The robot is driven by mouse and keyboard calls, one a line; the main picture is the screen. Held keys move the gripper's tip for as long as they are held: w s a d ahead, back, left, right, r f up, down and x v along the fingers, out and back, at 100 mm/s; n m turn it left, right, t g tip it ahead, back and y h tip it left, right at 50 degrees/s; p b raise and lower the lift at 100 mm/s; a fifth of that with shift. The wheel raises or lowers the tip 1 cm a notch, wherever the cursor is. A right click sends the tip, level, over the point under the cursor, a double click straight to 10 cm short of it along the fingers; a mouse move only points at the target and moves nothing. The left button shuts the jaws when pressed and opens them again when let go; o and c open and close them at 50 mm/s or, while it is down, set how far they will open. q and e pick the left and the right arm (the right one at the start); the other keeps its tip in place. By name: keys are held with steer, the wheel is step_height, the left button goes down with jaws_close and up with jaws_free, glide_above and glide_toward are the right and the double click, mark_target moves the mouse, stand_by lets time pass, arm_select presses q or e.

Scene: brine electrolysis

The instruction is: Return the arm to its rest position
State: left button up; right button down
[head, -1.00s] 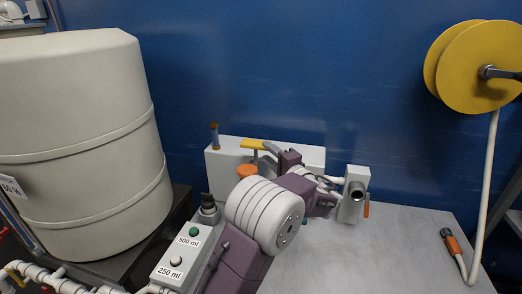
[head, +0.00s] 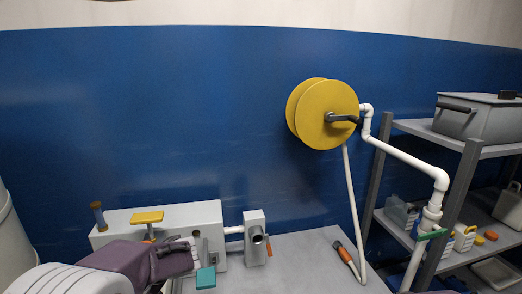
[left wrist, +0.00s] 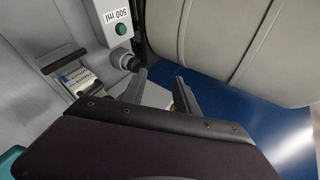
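My left arm comes in at the lower left of the head view, and its purple wrist part (head: 128,262) lies in front of the white box on the bench. In the left wrist view the two fingers of my left gripper (left wrist: 160,88) stand apart, with nothing seen between them. My right gripper is not in view.
A white box (head: 190,212) with a yellow handle (head: 147,217) stands on the grey bench (head: 305,250). A yellow reel (head: 328,113) with a white hose (head: 351,195) hangs on the blue wall. Shelving (head: 452,185) stands right.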

arm_select(q)
steer(key=s+d+f+n+h, duration=0.1)
steer(key=s+d+f+h, duration=0.4)
steer(key=d, duration=0.4)
steer(key=s+d+f+n+g+h+p, duration=0.1)
steer(key=s+d+f+h, duration=0.5)
steer(key=d, duration=0.3)
steer(key=shift+d+f, duration=0.2)
steer(key=shift+f, duration=0.7)
steer(key=shift+s, duration=0.1)
